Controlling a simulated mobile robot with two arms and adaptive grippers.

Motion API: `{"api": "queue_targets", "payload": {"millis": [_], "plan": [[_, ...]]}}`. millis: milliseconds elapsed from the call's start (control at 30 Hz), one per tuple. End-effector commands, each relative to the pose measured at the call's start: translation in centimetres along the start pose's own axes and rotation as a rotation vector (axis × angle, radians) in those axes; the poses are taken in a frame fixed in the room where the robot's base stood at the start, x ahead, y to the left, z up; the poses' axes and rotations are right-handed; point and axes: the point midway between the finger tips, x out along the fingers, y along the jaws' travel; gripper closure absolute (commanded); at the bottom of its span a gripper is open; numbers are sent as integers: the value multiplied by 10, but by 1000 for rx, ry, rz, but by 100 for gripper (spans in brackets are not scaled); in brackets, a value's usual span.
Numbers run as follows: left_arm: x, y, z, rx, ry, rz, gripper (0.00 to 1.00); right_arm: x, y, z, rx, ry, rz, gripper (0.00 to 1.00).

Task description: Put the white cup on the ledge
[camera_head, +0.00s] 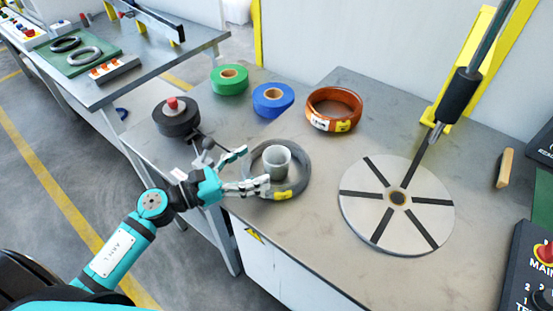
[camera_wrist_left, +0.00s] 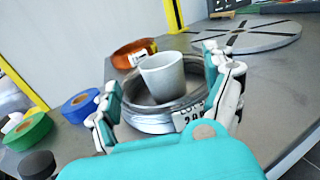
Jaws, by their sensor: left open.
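The white cup (camera_head: 277,161) stands upright within the ring of a dark grey coil (camera_head: 302,177) near the worktable's front left edge. In the left wrist view the cup (camera_wrist_left: 163,77) rises above the coil (camera_wrist_left: 150,122), which bears a printed label. My left gripper (camera_head: 264,172) is open, with its fingers at the cup's near side. In the left wrist view the gripper (camera_wrist_left: 160,80) has its fingers apart on either side of the cup and coil, with no grip on the cup. I cannot tell which surface is the ledge. My right gripper is not in view.
An orange-brown coil (camera_head: 333,109) and blue (camera_head: 273,99) and green (camera_head: 229,79) tape rolls stand at the back. A round slotted turntable (camera_head: 397,204) lies to the right. A black weight with a red knob (camera_head: 176,116) stands left. Bare tabletop (camera_head: 318,215) lies before the turntable.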

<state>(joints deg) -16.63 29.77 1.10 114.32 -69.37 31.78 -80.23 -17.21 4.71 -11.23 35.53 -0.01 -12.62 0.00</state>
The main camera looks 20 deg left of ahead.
Motion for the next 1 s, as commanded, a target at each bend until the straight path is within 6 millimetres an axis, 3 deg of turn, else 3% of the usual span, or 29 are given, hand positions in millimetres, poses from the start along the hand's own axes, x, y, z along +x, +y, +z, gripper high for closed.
{"api": "queue_targets", "payload": {"millis": [167, 500, 767, 1000], "plan": [[11, 0, 1, 1, 0, 0, 15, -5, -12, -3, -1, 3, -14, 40], [56, 2, 0, -1, 0, 1, 15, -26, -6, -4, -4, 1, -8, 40], [60, 1, -3, 1, 3, 1, 15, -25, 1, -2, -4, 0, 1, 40], [60, 1, -3, 0, 2, 1, 42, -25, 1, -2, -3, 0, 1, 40]]}}
